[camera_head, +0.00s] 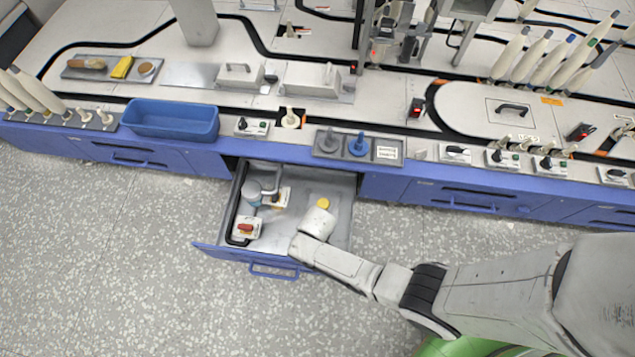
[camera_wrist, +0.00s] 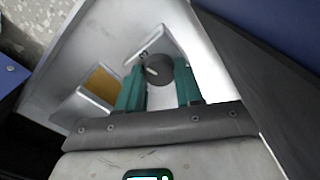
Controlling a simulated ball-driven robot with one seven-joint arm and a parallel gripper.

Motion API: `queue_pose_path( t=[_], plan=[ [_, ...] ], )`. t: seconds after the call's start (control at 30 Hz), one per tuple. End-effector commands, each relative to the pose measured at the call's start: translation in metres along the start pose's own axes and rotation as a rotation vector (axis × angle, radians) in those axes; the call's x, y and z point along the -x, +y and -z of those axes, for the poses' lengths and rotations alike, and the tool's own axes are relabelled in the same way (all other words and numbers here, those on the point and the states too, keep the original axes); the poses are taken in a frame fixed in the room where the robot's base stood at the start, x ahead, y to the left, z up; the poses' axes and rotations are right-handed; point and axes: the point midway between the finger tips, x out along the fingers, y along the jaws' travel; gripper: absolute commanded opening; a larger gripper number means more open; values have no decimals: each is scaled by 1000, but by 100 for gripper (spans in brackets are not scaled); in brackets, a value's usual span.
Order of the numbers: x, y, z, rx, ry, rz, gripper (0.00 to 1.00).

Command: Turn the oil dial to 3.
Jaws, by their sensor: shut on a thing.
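The oil dial (camera_wrist: 153,71) is a dark grey round knob with a light pointer line, on a pale plate in the wrist view. My gripper (camera_wrist: 160,70) has its two teal fingers on either side of the knob and is shut on it. The pointer slants toward the upper left of the knob. Marks show on the plate (camera_wrist: 178,38) beside the knob, but they are too small to read. In the head view my arm reaches over the open drawer (camera_head: 342,212), and I cannot make out the fingers or dial clearly there.
An orange-yellow square panel (camera_wrist: 104,82) in a pale frame is left of the dial. The drawer also holds a red knob (camera_head: 246,228) on a pale plate and a yellow round piece (camera_head: 323,203). A blue bin (camera_head: 170,119) stands on the bench above. The floor left is clear.

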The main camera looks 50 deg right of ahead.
Motion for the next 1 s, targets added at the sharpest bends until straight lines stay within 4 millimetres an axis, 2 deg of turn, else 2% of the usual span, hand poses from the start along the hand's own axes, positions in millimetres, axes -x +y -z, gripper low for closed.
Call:
queue_pose_path(
  t=[0.23, 0.27, 0.5, 0.8, 1.0],
  plan=[
    [0, 0, 0, 1, 0, 1, 5],
    [0, 0, 0, 1, 0, 1, 36],
    [0, 0, 0, 2, 0, 0, 59],
    [3, 0, 0, 2, 0, 0, 61],
    [30, 0, -1, 2, 1, 0, 61]
  ],
)
